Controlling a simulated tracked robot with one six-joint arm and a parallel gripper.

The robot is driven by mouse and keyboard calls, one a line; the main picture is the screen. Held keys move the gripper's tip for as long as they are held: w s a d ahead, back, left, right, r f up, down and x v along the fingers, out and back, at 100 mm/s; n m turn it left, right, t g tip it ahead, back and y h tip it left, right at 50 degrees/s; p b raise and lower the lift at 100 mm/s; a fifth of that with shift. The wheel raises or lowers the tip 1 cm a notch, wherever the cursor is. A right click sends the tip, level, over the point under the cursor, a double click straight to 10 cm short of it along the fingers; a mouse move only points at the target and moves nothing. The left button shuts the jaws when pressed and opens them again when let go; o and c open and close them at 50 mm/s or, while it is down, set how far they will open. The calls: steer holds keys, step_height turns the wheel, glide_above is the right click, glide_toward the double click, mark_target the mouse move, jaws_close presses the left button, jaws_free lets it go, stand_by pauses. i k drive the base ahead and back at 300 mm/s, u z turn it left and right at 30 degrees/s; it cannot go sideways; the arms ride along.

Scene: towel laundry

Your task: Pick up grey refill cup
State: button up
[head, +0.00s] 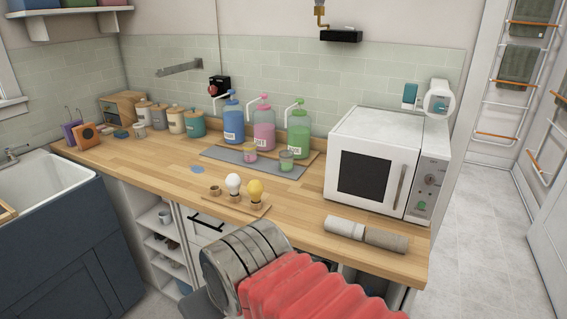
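No cup that I can clearly tell as the grey refill cup shows. Two small cups stand in front of the pump bottles on the counter: a pink-tinted cup (250,154) on the grey mat (227,155), and a greenish cup (286,160) to its right on the same mat. A small pale cup-like thing (164,217) stands on the open shelf below the counter; its exact colour is hard to tell. My gripper is not in view. A metal and red ribbed part, apparently of my arm, covers the bottom middle.
Blue (233,122), pink (264,130) and green (298,132) pump bottles stand behind the cups. A white microwave (374,160) is to the right. A board with bulbs (235,203) and a grey-white roll (366,234) lie near the front edge. The left front counter is fairly clear.

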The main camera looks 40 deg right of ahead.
mark_target(286, 157)
steer(key=u, duration=0.05)
steer(key=i, duration=0.95)
steer(key=z, duration=0.05)
